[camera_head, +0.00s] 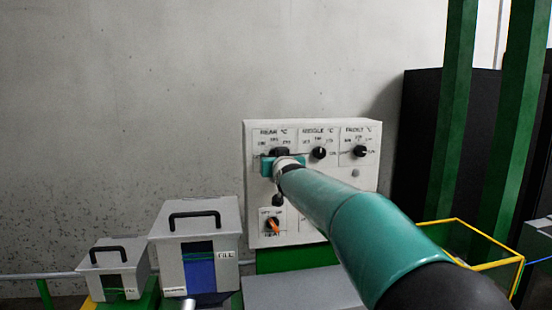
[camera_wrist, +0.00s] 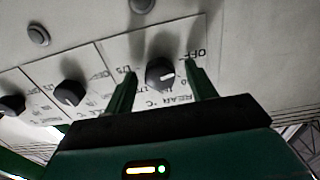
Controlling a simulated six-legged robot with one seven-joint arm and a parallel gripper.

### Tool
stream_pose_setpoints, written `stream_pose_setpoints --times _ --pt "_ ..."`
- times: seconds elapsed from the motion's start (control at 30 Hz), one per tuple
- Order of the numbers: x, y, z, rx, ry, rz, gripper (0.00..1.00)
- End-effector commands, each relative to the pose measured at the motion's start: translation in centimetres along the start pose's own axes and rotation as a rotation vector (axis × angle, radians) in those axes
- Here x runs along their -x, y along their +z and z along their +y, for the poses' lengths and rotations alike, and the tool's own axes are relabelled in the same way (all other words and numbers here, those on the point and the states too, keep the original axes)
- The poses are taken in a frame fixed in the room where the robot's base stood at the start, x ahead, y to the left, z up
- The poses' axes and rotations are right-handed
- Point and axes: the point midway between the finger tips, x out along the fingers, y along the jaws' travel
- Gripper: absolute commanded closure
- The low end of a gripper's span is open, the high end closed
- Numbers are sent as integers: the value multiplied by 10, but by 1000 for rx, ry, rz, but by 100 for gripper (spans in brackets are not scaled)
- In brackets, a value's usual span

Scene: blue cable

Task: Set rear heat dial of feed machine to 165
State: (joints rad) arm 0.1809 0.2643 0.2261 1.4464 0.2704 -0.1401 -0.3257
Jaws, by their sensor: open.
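The rear heat dial is a black round knob with a white pointer mark in the wrist view (camera_wrist: 160,77), which shows the panel upside down. Its mark points to the right in that view, below the OFF label. My gripper (camera_wrist: 161,68) is open, with one green finger on each side of the dial. I cannot tell whether either finger touches it. In the head view the rear dial (camera_head: 279,152) shows partly above my gripper (camera_head: 281,164), under the REAR label. The white control panel (camera_head: 365,190) of the feed machine stands behind my arm. Some scale numbers are hidden or blurred.
The middle dial (camera_head: 319,152) and front dial (camera_head: 360,151) sit to the right. An orange-lit switch (camera_head: 272,226) is below. Two grey lidded boxes (camera_head: 195,220) (camera_head: 113,263) stand at left. A yellow-edged bin (camera_head: 480,245) and green posts (camera_head: 510,130) are at right.

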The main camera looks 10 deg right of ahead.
Motion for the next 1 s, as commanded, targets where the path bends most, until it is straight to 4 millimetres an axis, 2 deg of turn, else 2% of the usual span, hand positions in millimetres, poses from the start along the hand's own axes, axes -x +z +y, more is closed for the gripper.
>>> stream_pose_setpoints --times 0.1,0.37,0.6,1.0 --pt "-6 0 0 0 0 1 44" --pt "-7 0 0 1 0 1 44" --pt "-6 0 0 1 0 1 89" --pt "-6 0 0 -58 0 0 89"
